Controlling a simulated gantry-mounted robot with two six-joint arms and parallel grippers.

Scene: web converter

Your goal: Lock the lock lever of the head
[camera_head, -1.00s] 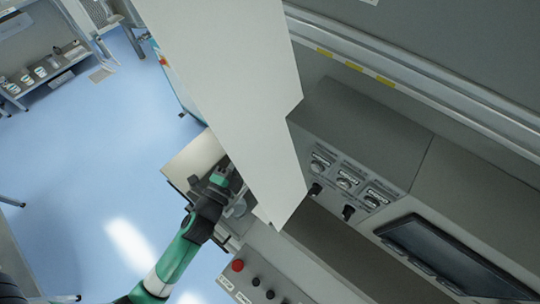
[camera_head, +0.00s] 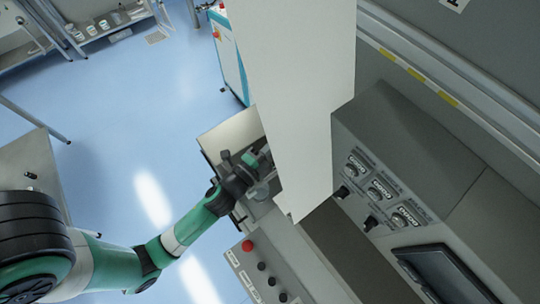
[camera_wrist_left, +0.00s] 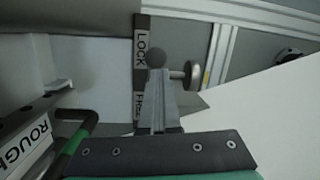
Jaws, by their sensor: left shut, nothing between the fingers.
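My left gripper (camera_head: 258,174) is beside the white panel in the head view, where the panel's edge partly hides it. In the left wrist view its fingers (camera_wrist_left: 160,80) are together and point away from the dark bolted palm. A dark round knob (camera_wrist_left: 156,57), apparently the end of the lock lever, shows just beyond the fingertips. I cannot tell whether they touch. Behind it is an upright label strip (camera_wrist_left: 140,60) reading LOCK at the top and FREE, partly covered, lower down. The lever's shaft is hidden. My right gripper is in neither view.
A metal thumb knob (camera_wrist_left: 190,73) sticks out right of the round knob. The large white panel (camera_head: 305,90) stands close to the gripper. A control box with knobs (camera_head: 380,190) and a red button (camera_head: 247,245) are nearby. Open blue floor (camera_head: 130,100) lies left.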

